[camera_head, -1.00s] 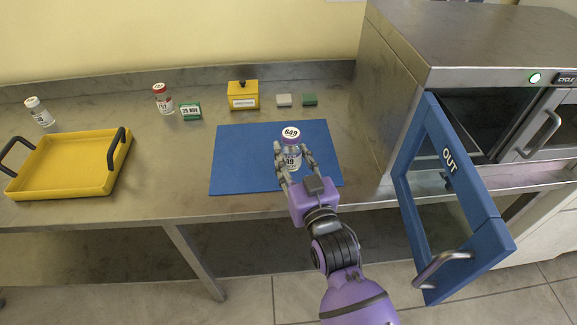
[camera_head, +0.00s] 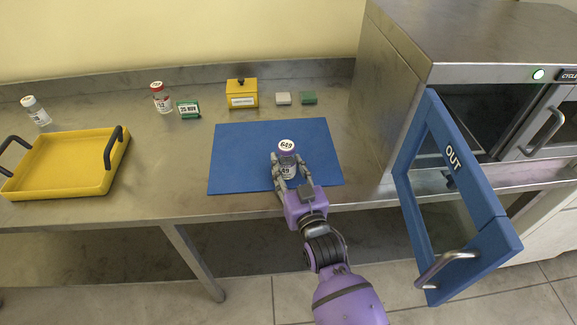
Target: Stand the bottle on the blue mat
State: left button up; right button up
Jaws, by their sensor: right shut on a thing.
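The bottle (camera_head: 287,147), with a purple-rimmed cap and a label reading 649, is upright over the right part of the blue mat (camera_head: 235,160). My right gripper (camera_head: 288,171) comes from the front, with its fingers shut around the bottle's body. The fingers hide part of the bottle. I cannot tell whether its base touches the mat. My left gripper is not in view.
A yellow tray (camera_head: 65,188) with dark handles is at the left. The blue incubator door (camera_head: 493,220) hangs open at the right.

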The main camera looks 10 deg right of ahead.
jog(key=o, duration=1.2)
jog(key=shift+r, duration=0.1)
jog(key=v, duration=1.1)
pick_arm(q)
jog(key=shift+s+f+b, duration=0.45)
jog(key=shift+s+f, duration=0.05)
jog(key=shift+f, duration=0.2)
pick_arm(e)
jog(key=s+d+f+m+g+h, duration=0.1)
jog(key=s+d+f+g, duration=0.3)
jog(key=s+f, duration=0.8)
jog(key=s+d+f+m+g+h, duration=0.1)
jog(key=s+d+f+g, duration=0.4)
jog(key=s, duration=1.2)
jog(key=d+f+h, duration=0.1)
jog(key=d+f, duration=0.3)
jog(key=f, duration=0.3)
jog(key=shift+d+f+g+h, duration=0.2)
jog(key=shift+d+g+h, duration=0.1)
jog(key=shift+h, duration=0.1)
